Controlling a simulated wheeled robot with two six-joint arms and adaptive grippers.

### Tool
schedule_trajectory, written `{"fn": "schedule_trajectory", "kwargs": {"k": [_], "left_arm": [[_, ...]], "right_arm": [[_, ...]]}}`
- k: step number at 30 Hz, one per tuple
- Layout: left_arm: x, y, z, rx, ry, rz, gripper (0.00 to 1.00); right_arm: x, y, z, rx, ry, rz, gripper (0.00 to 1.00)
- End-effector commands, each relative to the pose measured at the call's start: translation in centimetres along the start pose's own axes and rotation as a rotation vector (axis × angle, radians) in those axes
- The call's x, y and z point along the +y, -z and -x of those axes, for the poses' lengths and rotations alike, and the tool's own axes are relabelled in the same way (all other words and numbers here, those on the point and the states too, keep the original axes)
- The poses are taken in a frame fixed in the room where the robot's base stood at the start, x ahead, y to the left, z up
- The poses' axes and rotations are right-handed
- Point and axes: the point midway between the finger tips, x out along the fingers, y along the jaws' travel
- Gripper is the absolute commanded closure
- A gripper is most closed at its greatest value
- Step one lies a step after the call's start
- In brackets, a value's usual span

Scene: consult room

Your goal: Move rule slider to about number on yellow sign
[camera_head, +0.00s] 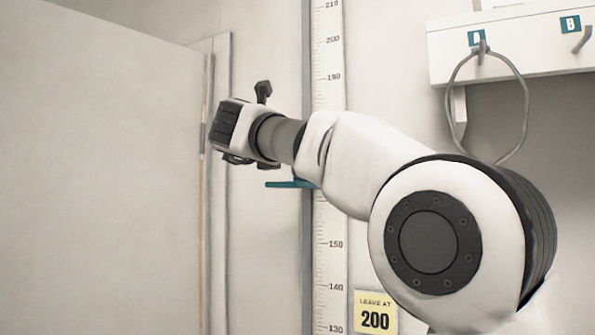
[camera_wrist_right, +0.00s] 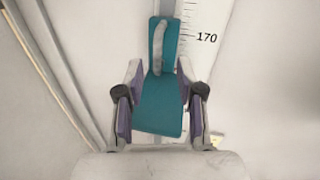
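The teal rule slider (camera_head: 288,184) sits on the white vertical rule (camera_head: 329,250), between the 150 and 190 marks. In the right wrist view the slider (camera_wrist_right: 160,108) shows as a teal plate with a grey curved handle, beside the 170 mark. The yellow sign (camera_head: 375,312) reads "LEAVE AT 200". My right gripper (camera_wrist_right: 160,110) is open, its purple-padded fingers on either side of the slider plate; I cannot tell whether either pad touches it. In the head view my right gripper (camera_head: 250,125) hides part of the background, and my arm covers part of the rule. My left gripper is out of view.
A white hook rail (camera_head: 520,45) with hooks labelled A and B is on the wall at upper right. A grey loop (camera_head: 522,75) hangs from hook A. A large pale panel (camera_head: 100,170) stands at left, close to my right gripper in the picture.

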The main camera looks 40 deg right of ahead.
Motion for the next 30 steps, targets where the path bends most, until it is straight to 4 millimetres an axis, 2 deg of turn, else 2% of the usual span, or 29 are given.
{"fn": "schedule_trajectory", "kwargs": {"k": [2,5,15,19,25,28,30], "left_arm": [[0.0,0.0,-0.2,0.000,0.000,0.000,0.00],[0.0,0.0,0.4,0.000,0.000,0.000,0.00],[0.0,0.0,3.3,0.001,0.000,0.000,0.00],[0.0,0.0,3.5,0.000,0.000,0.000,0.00],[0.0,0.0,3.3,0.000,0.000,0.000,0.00],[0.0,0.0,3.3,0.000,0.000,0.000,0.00],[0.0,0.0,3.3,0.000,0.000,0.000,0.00]], "right_arm": [[0.0,-0.1,0.2,-0.004,-0.010,-0.078,0.63],[0.0,-0.4,-0.6,-0.003,-0.012,-0.100,0.63],[0.0,-0.5,-6.7,-0.002,-0.011,-0.094,0.63],[0.1,-0.3,-7.5,-0.003,-0.011,-0.094,0.63],[0.1,-0.2,-7.5,-0.004,-0.011,-0.094,0.63],[0.1,-0.2,-7.5,-0.004,-0.011,-0.093,0.98],[0.1,-0.2,-7.5,-0.004,-0.011,-0.093,1.00]]}}
